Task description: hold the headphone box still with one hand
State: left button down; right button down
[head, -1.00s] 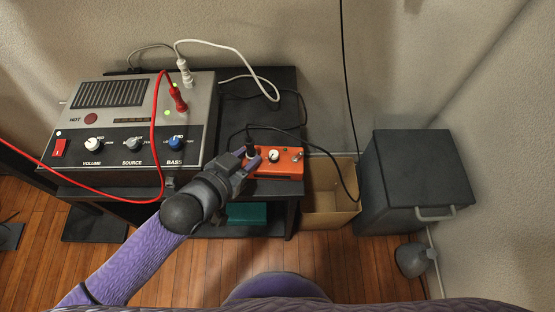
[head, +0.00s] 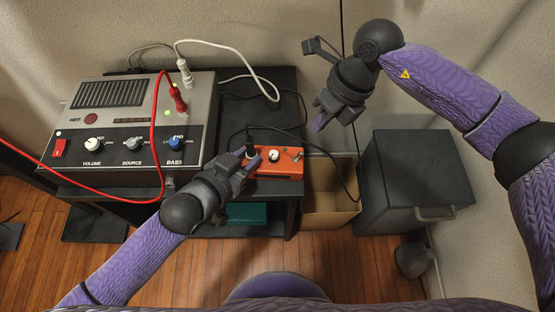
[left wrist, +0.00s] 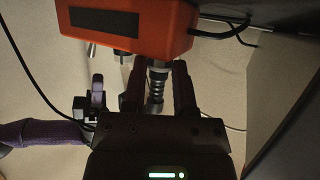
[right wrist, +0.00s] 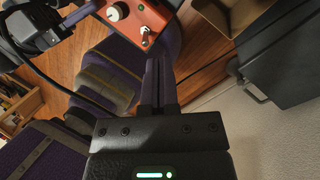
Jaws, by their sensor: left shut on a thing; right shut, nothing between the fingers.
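The headphone box appears to be the small orange box (head: 275,166) with a white knob and a toggle switch, at the front right of the black table. A dark ringed plug (left wrist: 156,82) stands at its left end; a black cable runs there in the head view. My left gripper (head: 248,163) is shut on this plug, its fingers on either side, close to the box. The box also shows in the left wrist view (left wrist: 160,28) and right wrist view (right wrist: 138,20). My right gripper (head: 320,122) is shut and empty, above and right of the box, apart from it.
A grey amplifier (head: 135,125) with a red plug (head: 179,100) and white plug (head: 185,72) stands left of the box. A black cable (head: 344,70) hangs down near my right gripper. An open cardboard bin (head: 330,215) and a dark grey cabinet (head: 415,180) stand to the right.

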notch_tip(320, 180, up, 3)
jog(key=s+n+h, duration=0.2)
jog(key=n+h, duration=0.1)
jog(key=n, duration=0.1)
notch_tip(320, 180, down, 6)
jog(key=shift+s+h, duration=0.3)
jog(key=shift+s, duration=0.05)
jog(key=shift+a+f, duration=0.1)
jog(key=shift+f, duration=0.1)
dwell(1.3)
notch_tip(320, 180, down, 3)
jog(key=shift+a+f, duration=0.1)
dwell(0.5)
